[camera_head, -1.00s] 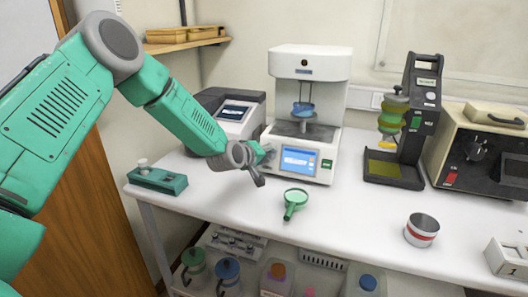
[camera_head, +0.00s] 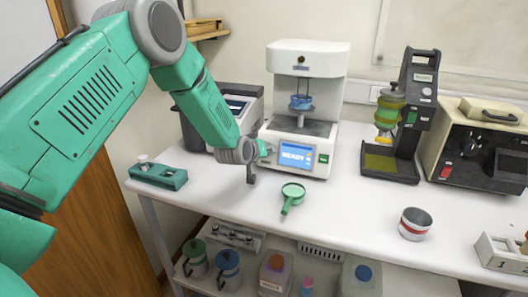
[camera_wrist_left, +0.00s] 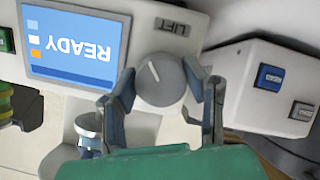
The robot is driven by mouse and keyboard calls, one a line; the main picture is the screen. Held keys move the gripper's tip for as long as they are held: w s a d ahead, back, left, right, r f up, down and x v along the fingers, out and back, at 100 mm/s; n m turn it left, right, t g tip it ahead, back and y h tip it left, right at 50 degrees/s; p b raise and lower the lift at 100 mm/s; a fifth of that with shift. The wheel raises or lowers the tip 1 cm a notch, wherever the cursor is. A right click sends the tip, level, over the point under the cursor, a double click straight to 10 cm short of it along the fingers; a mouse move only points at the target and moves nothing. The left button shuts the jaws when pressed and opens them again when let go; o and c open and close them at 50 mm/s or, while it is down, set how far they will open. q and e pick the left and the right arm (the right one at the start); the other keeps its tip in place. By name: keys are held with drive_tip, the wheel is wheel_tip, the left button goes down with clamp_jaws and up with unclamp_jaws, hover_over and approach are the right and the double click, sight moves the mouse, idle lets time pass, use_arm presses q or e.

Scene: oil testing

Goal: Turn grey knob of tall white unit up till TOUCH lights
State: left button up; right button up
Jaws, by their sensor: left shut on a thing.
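The tall white unit (camera_head: 310,60) stands at the back of the bench. A blue dish (camera_head: 301,103) sits in its open bay, above a grey stage. Its blue screen (camera_head: 296,154) reads READY, upside down in the left wrist view (camera_wrist_left: 75,45). The grey knob (camera_wrist_left: 160,80) has a light pointer line and sits beside the LIFT label. My left gripper (camera_head: 257,160) is at the unit's lower left side; in the wrist view its fingers (camera_wrist_left: 165,86) are closed on opposite sides of the knob. The knob is hidden in the head view. My right gripper is out of view.
A green block (camera_head: 158,176) is at the bench's left end. A grey-white machine (camera_head: 240,105) stands close behind my gripper. A red-banded tin (camera_head: 415,225) and a black stand (camera_head: 415,100) are to the right.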

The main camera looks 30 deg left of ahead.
use_arm(q)
drive_tip(key=shift+s+d+f, duration=0.15)
drive_tip(key=shift+s+f, duration=0.1)
drive_tip(key=shift+f, duration=0.2)
drive_tip(key=o, duration=1.2)
drive_tip(key=shift+c, duration=0.2)
drive_tip(key=shift+w+r, duration=0.1)
drive_tip(key=shift+w, duration=0.05)
drive_tip(key=shift+r, duration=0.1)
drive_tip(key=shift+s+r, duration=0.2)
drive_tip(key=shift+r, duration=0.05)
drive_tip(key=v, duration=1.1)
drive_tip(key=shift+s+f, duration=0.1)
